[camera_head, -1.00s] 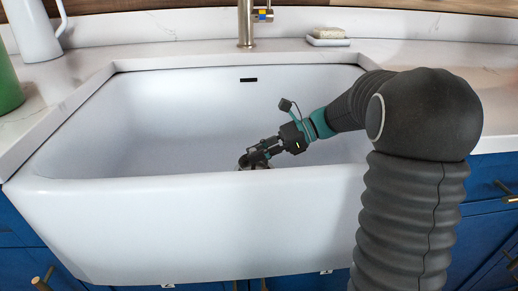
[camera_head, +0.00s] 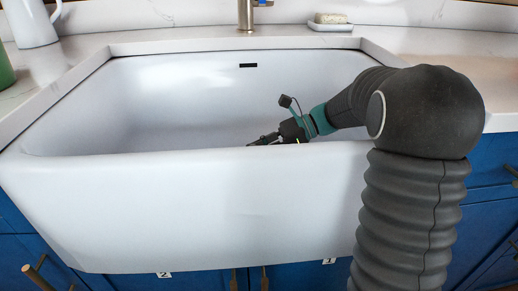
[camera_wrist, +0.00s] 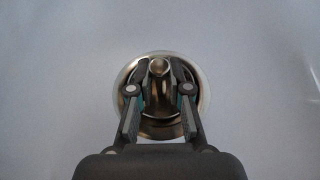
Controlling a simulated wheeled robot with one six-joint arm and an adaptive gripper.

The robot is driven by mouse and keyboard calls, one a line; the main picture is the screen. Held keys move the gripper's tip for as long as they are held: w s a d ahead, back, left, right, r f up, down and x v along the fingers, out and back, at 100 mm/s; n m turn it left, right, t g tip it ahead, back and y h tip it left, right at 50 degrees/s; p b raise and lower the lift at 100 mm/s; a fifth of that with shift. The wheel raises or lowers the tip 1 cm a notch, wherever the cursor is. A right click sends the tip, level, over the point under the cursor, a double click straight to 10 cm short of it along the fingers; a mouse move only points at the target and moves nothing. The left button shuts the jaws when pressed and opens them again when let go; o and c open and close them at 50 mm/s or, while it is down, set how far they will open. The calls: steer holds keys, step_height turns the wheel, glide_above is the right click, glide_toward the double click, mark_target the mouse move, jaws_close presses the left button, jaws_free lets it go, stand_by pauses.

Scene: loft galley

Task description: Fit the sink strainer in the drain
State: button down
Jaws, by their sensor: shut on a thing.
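The white sink (camera_head: 200,200) fills the middle of the head view. My gripper (camera_head: 256,141) reaches down into its basin, its fingertips partly hidden behind the front wall. In the wrist view, my gripper (camera_wrist: 158,70) is shut on the upright knob of the metal sink strainer (camera_wrist: 158,66), one finger on each side. Around and below it is the drain's shiny round rim (camera_wrist: 203,95). The strainer lines up closely with the drain, but I cannot tell whether it is seated or just above. The fingers hide part of both.
A brass faucet (camera_head: 246,15) stands behind the sink. A soap dish (camera_head: 331,26) with a bar is on the back counter. A white pitcher (camera_head: 32,22) and a green object (camera_head: 5,70) stand at left. The basin around my gripper is clear.

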steer(key=c, duration=1)
jaws_free()
steer(key=shift+r, duration=0.1)
step_height(320, 180, up, 10)
steer(key=shift+f, duration=0.1)
steer(key=shift+f, duration=0.1)
